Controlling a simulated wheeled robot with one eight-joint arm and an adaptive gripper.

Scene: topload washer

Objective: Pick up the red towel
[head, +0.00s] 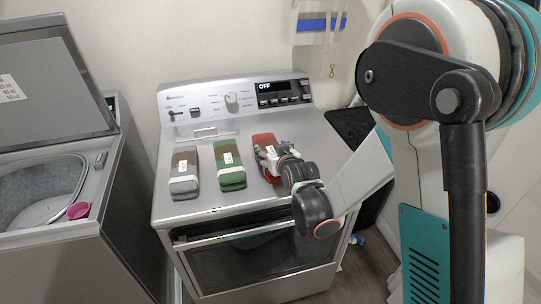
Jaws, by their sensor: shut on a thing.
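The red towel (264,139) is a folded bundle with a pale label, at the right of a row on top of the grey dryer (305,126). My gripper (273,161) is over the front part of the red towel and shut on it. The gripper and wrist hide the towel's front end. I cannot tell whether the towel is lifted off the dryer top.
A green towel (231,178) lies left of the red one, and a grey towel (184,186) lies further left. The control panel (235,101) rises behind the towels.

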